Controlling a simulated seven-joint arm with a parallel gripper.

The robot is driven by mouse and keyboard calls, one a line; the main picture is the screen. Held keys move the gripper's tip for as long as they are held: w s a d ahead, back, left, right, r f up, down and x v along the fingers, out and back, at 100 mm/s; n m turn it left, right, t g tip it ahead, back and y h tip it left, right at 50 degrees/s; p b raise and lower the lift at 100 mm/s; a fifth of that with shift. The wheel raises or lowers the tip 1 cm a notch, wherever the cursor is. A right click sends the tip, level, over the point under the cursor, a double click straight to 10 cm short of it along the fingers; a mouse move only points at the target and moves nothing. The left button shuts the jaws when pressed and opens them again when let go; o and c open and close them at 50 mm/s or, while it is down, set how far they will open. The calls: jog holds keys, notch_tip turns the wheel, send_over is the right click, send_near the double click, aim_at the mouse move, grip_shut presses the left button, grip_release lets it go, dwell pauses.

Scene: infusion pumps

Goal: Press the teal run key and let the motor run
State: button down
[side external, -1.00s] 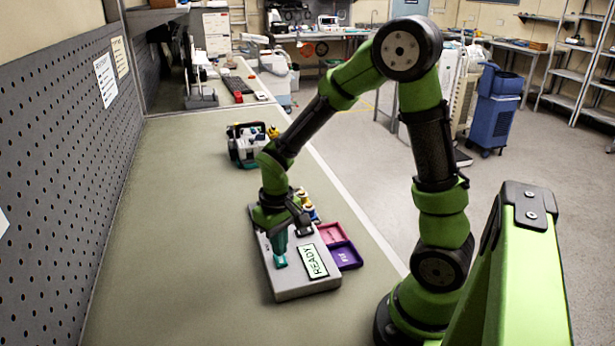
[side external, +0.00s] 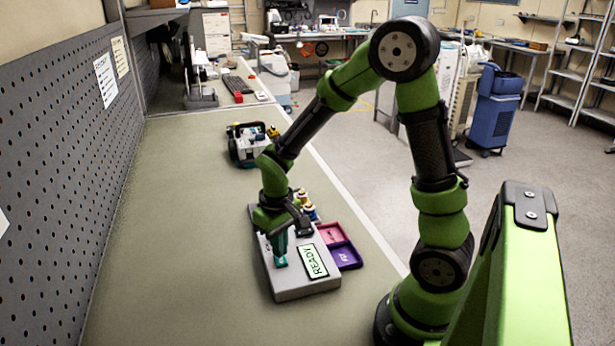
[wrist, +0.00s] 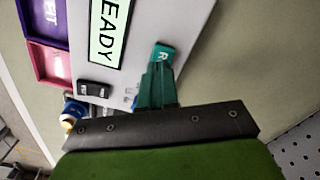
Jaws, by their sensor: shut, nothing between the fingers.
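The pump unit (side external: 294,287) is a light grey box on the bench, and its display (side external: 314,262) reads READY. The display also shows in the wrist view (wrist: 108,30). The teal run key (wrist: 165,52) is on the panel beside the display, partly hidden by the fingers. My gripper (side external: 281,262) is shut and empty, pointing down at the key. In the wrist view its teal fingertips (wrist: 158,68) overlap the key's near edge; I cannot tell whether they touch it. A black rocker switch (wrist: 95,88) sits on the same panel.
A red tray (side external: 333,233) and a purple tray (side external: 346,256) lie against the unit's right side. Small bottle-like parts (side external: 308,208) stand behind it. A second device (side external: 247,146) is farther back. The bench to the left is clear, up to the pegboard (side external: 60,170).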

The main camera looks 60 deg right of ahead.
jog(key=shift+f, duration=0.7)
notch_tip(320, 180, up, 8)
dwell(1.0)
jog(key=s+a+r+t+y, duration=0.1)
jog(key=s+a+r+t, duration=0.2)
jog(key=r, duration=0.3)
jog(key=s+a+r+m+t+y, duration=0.1)
jog(key=s+a+r+t, duration=0.2)
jog(key=s+r+t, duration=0.1)
jog(key=v, duration=0.2)
jog(key=shift+a+r, duration=0.15)
jog(key=shift+r, duration=0.2)
jog(key=shift+s, duration=0.1)
dwell(1.7)
